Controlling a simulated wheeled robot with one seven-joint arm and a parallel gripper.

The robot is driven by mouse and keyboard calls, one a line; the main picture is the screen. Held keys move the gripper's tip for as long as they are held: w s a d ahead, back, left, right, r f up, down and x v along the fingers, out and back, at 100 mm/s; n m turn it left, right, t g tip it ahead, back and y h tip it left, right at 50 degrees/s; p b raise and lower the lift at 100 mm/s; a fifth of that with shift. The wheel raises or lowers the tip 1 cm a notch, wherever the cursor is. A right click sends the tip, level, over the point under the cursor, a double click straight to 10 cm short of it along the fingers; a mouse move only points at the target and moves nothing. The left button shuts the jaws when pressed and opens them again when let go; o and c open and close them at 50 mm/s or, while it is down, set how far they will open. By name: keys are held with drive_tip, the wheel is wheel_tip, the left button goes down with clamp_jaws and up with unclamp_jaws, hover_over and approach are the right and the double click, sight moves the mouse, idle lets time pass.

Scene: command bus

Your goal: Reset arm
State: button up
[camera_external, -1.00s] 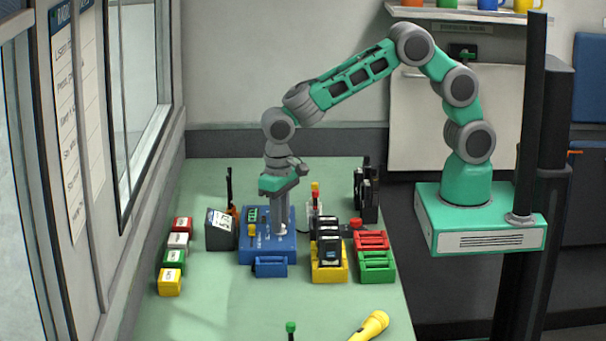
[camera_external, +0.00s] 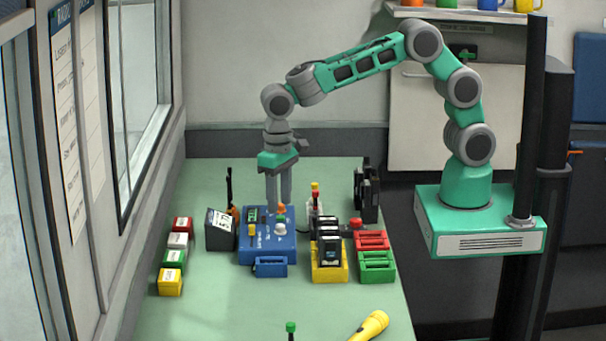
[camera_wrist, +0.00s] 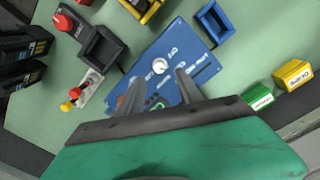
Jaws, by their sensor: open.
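My gripper (camera_external: 279,200) is open and empty, pointing down above the back part of the blue control box (camera_external: 266,254). The two fingers look apart in the wrist view (camera_wrist: 158,82), with the blue panel between and beyond them. A white knob (camera_external: 281,229) stands on the box's right side, below and in front of the fingers, and it also shows in the wrist view (camera_wrist: 160,66). The box also has a yellow knob (camera_external: 252,230) and a small green display (camera_external: 252,214). The fingers hide part of the panel in the wrist view.
A dark box (camera_external: 220,230) stands left of the control box. Several coloured labelled blocks (camera_external: 175,257) line the window side. Yellow (camera_external: 329,274), red (camera_external: 371,240) and green (camera_external: 377,267) holders stand at right. A yellow flashlight (camera_external: 370,326) lies in front. The table's front left is clear.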

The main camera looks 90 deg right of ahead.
wheel_tip(320, 180, up, 2)
idle(0.5)
